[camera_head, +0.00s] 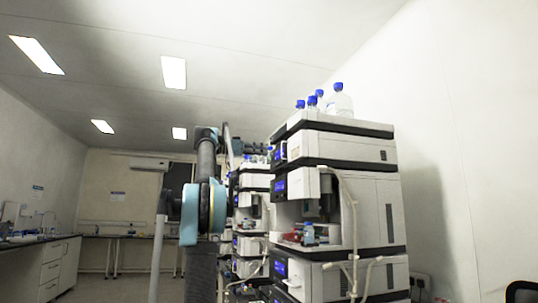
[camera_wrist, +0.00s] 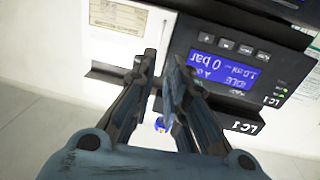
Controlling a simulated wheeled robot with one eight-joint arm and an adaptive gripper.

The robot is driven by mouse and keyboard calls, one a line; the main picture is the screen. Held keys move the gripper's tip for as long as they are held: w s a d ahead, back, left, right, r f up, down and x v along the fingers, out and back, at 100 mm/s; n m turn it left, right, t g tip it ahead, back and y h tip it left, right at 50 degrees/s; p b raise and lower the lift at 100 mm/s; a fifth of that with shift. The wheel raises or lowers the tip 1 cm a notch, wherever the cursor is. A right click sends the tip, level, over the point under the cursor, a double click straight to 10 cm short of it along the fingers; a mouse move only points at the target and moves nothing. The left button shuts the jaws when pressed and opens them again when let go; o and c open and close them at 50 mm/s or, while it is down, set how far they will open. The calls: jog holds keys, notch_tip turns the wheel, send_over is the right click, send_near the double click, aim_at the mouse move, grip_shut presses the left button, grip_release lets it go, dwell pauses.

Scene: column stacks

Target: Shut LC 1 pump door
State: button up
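In the wrist view, which appears upside down, the LC 1 pump module shows a blue display (camera_wrist: 222,68) reading 0 bar and idle, with LC 1 labels (camera_wrist: 248,126) beside and below it. A pale panel (camera_wrist: 108,45) with a printed label lies left of the display; I cannot tell whether it is the pump door or how far it stands open. My gripper (camera_wrist: 160,60) points at the module's front, left of the display. Its fingertips are close together with a narrow gap, and contact is unclear. No object shows clearly held.
Tall instrument stacks (camera_head: 352,200) stand at the right, with blue-capped bottles (camera_head: 340,102) on top and tubing (camera_head: 352,225) down the front. My arm is left of the nearest stack. A bench (camera_head: 55,265) runs along the left wall; floor there looks clear.

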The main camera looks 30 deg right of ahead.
jog(key=shift+v, duration=1.5)
jog(key=shift+f, duration=0.1)
jog(key=s+a+f+n+t+y, duration=0.2)
jog(key=s+a+f+n+y, duration=0.3)
jog(key=f, duration=2.2)
jog(key=s+a+f+n+t+y, duration=0.3)
jog(key=s+a+f+n+y, duration=0.3)
jog(key=s+a+f, duration=0.8)
jog(key=s+a+f+n+t+y, duration=0.3)
jog(key=a+f, duration=1.2)
jog(key=f, duration=2.5)
jog(key=s+n+y, duration=0.3)
jog(key=s+n, duration=0.3)
jog(key=n, duration=0.2)
jog(key=shift+s+a, duration=0.15)
jog(key=shift+a, duration=0.25)
jog(key=shift+f, duration=0.15)
